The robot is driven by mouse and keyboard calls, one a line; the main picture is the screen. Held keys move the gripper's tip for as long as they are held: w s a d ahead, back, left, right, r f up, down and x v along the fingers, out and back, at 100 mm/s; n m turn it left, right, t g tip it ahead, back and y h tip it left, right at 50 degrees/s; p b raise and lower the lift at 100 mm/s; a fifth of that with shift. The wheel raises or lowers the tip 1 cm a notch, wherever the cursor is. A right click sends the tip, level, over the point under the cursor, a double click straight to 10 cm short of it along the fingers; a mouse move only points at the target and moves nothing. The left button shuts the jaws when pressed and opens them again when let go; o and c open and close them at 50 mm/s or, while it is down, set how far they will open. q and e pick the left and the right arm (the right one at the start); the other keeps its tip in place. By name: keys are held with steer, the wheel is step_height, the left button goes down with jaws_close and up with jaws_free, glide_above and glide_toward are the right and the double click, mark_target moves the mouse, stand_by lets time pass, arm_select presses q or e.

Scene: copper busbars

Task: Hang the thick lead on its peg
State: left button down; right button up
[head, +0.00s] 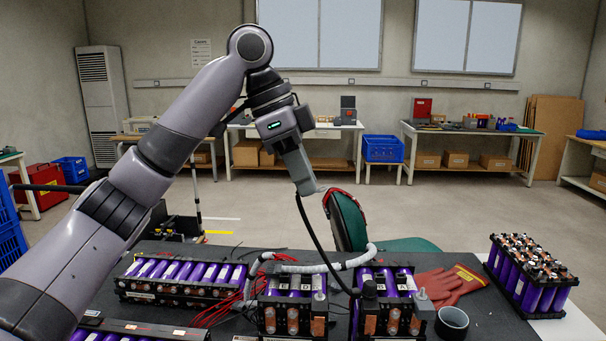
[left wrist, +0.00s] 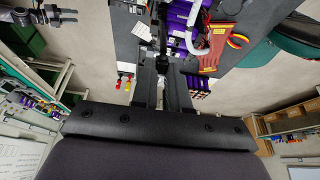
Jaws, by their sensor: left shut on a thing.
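My left gripper (head: 308,190) is raised high above the table and shut on the upper end of the thick black lead (head: 318,236). The lead hangs from the fingers and curves down to a black boot (head: 369,289) on the battery modules. In the left wrist view the gripper fingers (left wrist: 164,92) point towards the table, and the lead (left wrist: 161,35) runs from them. I cannot make out the peg for the lead in either view. My right gripper is not in view.
Purple battery modules (head: 292,285) stand on the dark table, with a pale sleeved cable (head: 330,265) across them. Red wires (head: 217,310), red gloves (head: 448,284), a dark ring (head: 452,321) and another module (head: 530,270) lie around. A green chair (head: 347,222) stands behind.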

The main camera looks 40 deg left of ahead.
arm_select(q)
step_height(320, 180, up, 2)
steer(key=shift+r+p, duration=0.25)
steer(key=shift+p, duration=0.35)
steer(key=shift+f, duration=0.1)
steer(key=w+d, duration=1.1)
steer(key=d, duration=0.4)
steer(key=shift+d, duration=0.15)
